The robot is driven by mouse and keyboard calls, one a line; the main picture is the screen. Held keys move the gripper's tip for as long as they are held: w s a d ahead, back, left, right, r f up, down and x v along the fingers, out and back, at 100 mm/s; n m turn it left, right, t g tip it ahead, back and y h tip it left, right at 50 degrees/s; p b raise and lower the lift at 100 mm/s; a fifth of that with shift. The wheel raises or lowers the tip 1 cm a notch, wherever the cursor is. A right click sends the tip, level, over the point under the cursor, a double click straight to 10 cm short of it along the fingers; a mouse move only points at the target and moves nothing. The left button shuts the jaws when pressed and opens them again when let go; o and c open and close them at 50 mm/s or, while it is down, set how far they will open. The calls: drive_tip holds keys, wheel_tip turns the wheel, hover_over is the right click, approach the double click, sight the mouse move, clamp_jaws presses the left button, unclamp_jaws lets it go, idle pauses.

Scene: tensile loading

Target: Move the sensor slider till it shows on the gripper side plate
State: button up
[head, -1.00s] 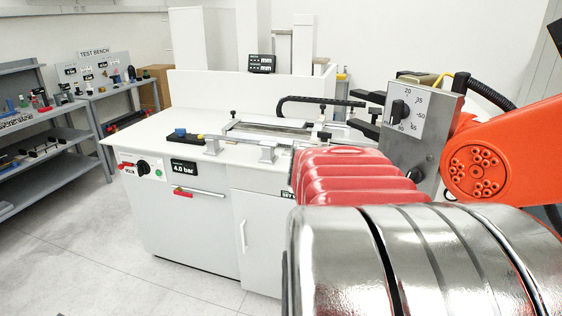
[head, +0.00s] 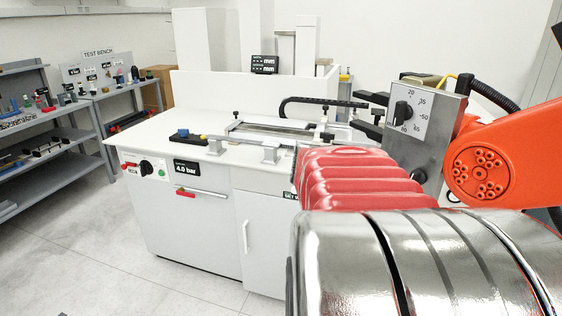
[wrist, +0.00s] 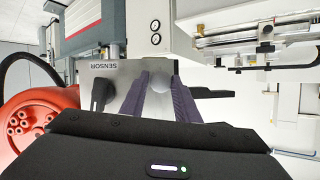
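In the wrist view, a grey plate (wrist: 122,76) carries the word SENSOR, upside down in the picture. A dark knob-like part (wrist: 101,93) stands on or in front of it, just left of my fingers; I cannot tell whether it is the slider. My gripper (wrist: 161,92) reaches up from the black housing at the bottom, its two ridged dark fingers apart with a pale gap between them. I see nothing clearly held there. In the head view, a grey box (head: 452,125) has a numbered dial (head: 403,110).
The white test bench (head: 150,140) carries a rail assembly (head: 285,130), a black cable chain (head: 315,101) and a small readout (head: 264,64). Its front has a 4.0 bar display (head: 187,168). Grey shelves (head: 45,130) stand at the left, with open floor before them.

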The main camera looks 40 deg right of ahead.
drive_tip(key=o, duration=0.4)
drive_tip(key=shift+c, duration=0.2)
drive_tip(key=v, duration=1.3)
drive_tip(key=shift+a, duration=0.4)
drive_tip(key=shift+r, duration=0.15)
